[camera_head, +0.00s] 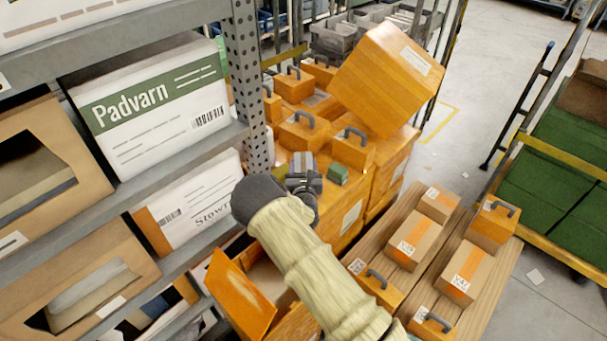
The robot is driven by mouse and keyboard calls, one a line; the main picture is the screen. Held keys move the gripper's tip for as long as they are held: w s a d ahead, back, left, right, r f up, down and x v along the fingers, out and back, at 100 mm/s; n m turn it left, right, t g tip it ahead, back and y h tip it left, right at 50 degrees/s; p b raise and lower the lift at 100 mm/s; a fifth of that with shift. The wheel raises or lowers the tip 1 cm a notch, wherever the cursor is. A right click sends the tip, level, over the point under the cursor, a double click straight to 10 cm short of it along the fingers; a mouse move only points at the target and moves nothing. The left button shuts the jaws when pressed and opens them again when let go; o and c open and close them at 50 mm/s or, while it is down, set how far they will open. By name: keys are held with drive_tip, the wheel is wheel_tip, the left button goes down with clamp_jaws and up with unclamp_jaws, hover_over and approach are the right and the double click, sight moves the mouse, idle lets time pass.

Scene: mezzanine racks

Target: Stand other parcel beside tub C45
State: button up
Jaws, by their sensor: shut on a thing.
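My gripper (303,172) is in the middle of the view, at the end of my pale sleeved arm, over the orange boxes. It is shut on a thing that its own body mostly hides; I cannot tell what. A small green block (338,174) shows just right of the fingers; I cannot tell whether they touch it. Brown parcels with orange tape and white labels lie on a slatted wooden surface at the lower right: one parcel (413,243), another (466,275). Orange tubs with grey handles stand among them, one tub (492,225) at the far right. No label reading C45 is legible.
A large orange box (388,78) sits tilted atop the stacked orange boxes. A grey rack (180,155) with white and brown cartons fills the left. An open orange box (243,296) is below my arm.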

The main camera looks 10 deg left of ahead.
drive_tip(key=shift+f, duration=2.05)
drive_tip(key=shift+f, duration=0.1)
drive_tip(key=o, duration=1.1)
drive_tip(key=shift+o, duration=0.2)
